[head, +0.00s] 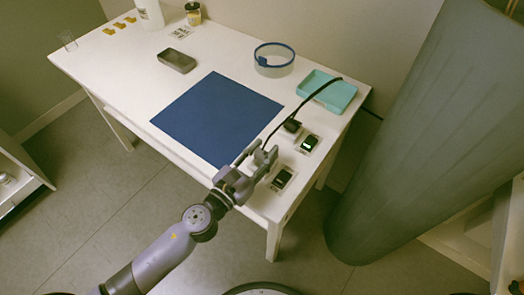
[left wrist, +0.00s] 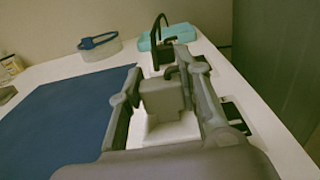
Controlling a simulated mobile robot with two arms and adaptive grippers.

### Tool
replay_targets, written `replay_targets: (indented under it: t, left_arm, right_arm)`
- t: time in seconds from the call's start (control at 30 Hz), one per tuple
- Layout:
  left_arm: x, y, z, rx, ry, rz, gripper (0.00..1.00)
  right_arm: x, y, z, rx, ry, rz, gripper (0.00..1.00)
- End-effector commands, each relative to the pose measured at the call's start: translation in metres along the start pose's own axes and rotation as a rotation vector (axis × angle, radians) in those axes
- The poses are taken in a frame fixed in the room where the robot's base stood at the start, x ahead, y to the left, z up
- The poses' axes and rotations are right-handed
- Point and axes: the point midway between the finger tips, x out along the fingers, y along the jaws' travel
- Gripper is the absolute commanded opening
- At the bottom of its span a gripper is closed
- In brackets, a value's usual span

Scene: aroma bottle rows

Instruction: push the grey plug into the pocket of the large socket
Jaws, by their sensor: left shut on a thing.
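My left gripper (head: 264,156) is over the near right part of the table, with its fingers on both sides of a grey plug. In the left wrist view the grey plug (left wrist: 162,98) is a blocky piece between the two fingers (left wrist: 165,85), with a short dark lead at its top. The gripper is shut on it. Two socket plates with dark pockets stand to the right, one farther (head: 308,143) and one nearer (head: 282,180). I cannot tell which is the large socket. A pale surface shows below the plug; whether they touch is hidden. My right gripper is out of view.
A black cable (head: 318,94) arches from the teal tray (head: 328,92) toward the gripper, past a dark block (head: 292,125). A blue mat (head: 218,118) lies left of the gripper. A blue-rimmed clear bowl (head: 273,62) and a metal tin (head: 177,61) stand farther back.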

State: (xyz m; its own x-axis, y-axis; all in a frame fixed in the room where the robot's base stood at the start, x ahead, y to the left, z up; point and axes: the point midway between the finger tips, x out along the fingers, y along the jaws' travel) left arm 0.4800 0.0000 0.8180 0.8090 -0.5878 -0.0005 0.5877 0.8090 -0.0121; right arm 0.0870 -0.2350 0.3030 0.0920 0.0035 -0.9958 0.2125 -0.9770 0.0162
Motion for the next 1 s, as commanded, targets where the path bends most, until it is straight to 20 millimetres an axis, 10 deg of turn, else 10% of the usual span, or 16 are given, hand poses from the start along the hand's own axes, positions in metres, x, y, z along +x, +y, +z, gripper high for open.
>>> replay_targets:
  t: [0.53, 0.57, 1.0]
  left_arm:
    - [0.0, 0.0, -0.015, 0.0, 0.0, 0.0, 0.04]
    - [0.0, 0.0, -0.013, 0.0, 0.0, 0.0, 0.33]
    - [0.0, 0.0, -0.013, 0.0, 0.0, 0.0, 0.55]
  right_arm:
    - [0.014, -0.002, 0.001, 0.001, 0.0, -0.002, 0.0]
    - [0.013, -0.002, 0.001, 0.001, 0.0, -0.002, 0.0]
    - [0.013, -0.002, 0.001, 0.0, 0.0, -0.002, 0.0]
